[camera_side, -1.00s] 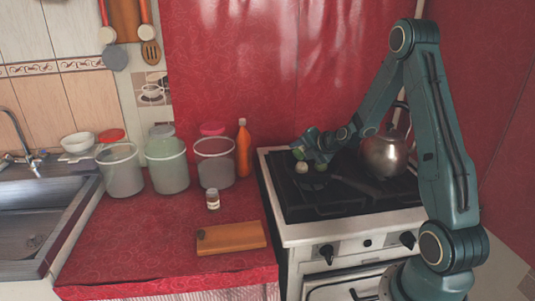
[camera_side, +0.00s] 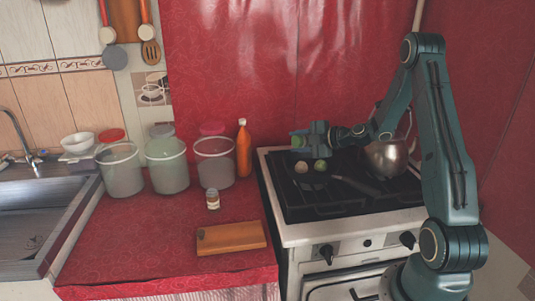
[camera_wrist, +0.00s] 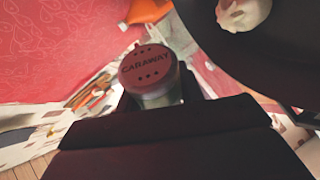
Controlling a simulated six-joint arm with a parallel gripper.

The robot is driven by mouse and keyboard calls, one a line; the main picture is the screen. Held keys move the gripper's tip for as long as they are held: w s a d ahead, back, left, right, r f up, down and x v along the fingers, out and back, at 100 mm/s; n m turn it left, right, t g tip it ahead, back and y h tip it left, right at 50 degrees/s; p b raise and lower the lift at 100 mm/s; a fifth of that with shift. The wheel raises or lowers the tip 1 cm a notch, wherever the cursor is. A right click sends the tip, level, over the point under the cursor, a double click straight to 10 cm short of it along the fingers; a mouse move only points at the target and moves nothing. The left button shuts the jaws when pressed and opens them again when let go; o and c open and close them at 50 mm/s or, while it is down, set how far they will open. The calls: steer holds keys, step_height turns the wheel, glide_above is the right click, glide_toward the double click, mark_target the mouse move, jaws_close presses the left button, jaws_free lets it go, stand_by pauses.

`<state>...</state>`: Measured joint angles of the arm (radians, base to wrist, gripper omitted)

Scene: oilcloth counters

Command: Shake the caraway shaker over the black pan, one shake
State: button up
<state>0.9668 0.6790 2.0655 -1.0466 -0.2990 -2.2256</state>
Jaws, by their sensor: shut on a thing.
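My gripper (camera_side: 302,141) is shut on the caraway shaker and holds it above the stove, over the left side of the black pan. In the wrist view the shaker (camera_wrist: 148,70) shows its dark reddish lid, marked CARAWAY with dark holes, with a little clear body below, between my jaws. In the side view the shaker is too small to make out clearly. The black pan (camera_side: 318,182) sits on the front left of the stove, its handle toward the right. It holds a pale round item (camera_side: 301,166) and a green round item (camera_side: 320,165).
A metal kettle (camera_side: 386,158) stands behind and right of the pan. A small jar (camera_side: 212,199) and a wooden board (camera_side: 231,237) are on the red counter. Several tubs and an orange bottle (camera_side: 243,150) stand at its back.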

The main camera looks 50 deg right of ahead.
stand_by(0.4)
steer(key=shift+f+n+g+h, duration=0.4)
steer(key=shift+n+g+h, duration=0.1)
steer(key=shift+n, duration=0.1)
steer(key=shift+f+n, duration=0.25)
steer(key=shift+n, duration=0.05)
steer(key=shift+h, duration=0.3)
steer(key=f+n+g+h, duration=0.2)
steer(key=shift+s+d+n+h, duration=0.2)
steer(key=shift+d+n+h, duration=0.1)
steer(key=shift+d+n, duration=0.1)
steer(key=r, duration=0.1)
steer(key=d+r+n+h, duration=0.1)
steer(key=shift+s+r+n+g+h, duration=0.15)
steer(key=shift+r+n+g+h, duration=0.15)
steer(key=shift+r+g, duration=0.1)
steer(key=shift+s+d+r+n+g+h, duration=0.15)
steer(key=shift+d+r+n+h, duration=0.15)
steer(key=shift+r+n+h, duration=0.25)
steer(key=shift+s+d+r+n+g+h, duration=0.2)
steer(key=shift+r+h, duration=0.25)
steer(key=shift+r, duration=0.3)
steer(key=shift+w, duration=0.1)
